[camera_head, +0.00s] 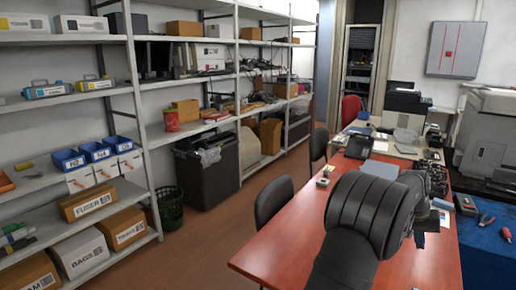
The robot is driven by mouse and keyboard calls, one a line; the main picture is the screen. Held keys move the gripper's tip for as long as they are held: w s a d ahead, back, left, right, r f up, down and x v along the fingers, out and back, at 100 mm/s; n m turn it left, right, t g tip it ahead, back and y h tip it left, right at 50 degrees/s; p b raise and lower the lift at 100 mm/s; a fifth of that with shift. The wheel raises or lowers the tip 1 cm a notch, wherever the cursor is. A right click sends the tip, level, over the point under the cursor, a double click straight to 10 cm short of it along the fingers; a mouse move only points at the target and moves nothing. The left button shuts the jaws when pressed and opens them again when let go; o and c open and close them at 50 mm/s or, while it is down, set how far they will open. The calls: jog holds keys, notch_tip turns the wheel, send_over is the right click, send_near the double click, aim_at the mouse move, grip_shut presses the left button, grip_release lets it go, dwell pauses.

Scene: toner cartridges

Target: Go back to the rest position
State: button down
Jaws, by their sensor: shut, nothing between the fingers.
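My dark grey arm rises from the bottom of the head view and stands over the red-brown table (290,235), right of centre. Its thick, rounded link covers part of the table. I cannot make out my gripper or its fingertips; the arm's end is not clearly visible behind this link. Dark, small parts (428,182) show just beyond the link, too cluttered to identify. No object is visibly held.
Shelves with boxes and blue-fronted bins (68,160) line the left. Two dark chairs (274,203) stand at the table's left side. A blue mat (485,245) with red-handled pliers (486,220) and a large grey printer (488,135) are at the right. The table's front left is clear.

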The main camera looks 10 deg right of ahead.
jog(key=shift+w+d+r, duration=0.15)
jog(key=shift+d+r, duration=0.1)
jog(key=shift+r, duration=0.45)
jog(key=shift+w+d+r, duration=0.15)
jog(key=shift+d+r, duration=0.05)
jog(key=shift+r, duration=0.45)
jog(key=c, duration=0.8)
grip_release()
jog(key=o, duration=0.4)
jog(key=shift+s+a+r, duration=0.1)
jog(key=shift+a+r, duration=0.05)
jog(key=shift+a, duration=0.05)
jog(key=o, duration=0.4)
jog(key=s+a+r, duration=0.2)
jog(key=a, duration=0.3)
jog(key=shift+s+a+r+h, duration=0.2)
jog(key=shift+a+r+h, duration=0.1)
jog(key=shift+r, duration=0.1)
jog(key=s+a+r, duration=0.2)
jog(key=s+a, duration=0.3)
jog(key=a, duration=0.4)
jog(key=x, duration=1)
jog(key=shift+d+r, duration=0.1)
jog(key=shift+d, duration=0.05)
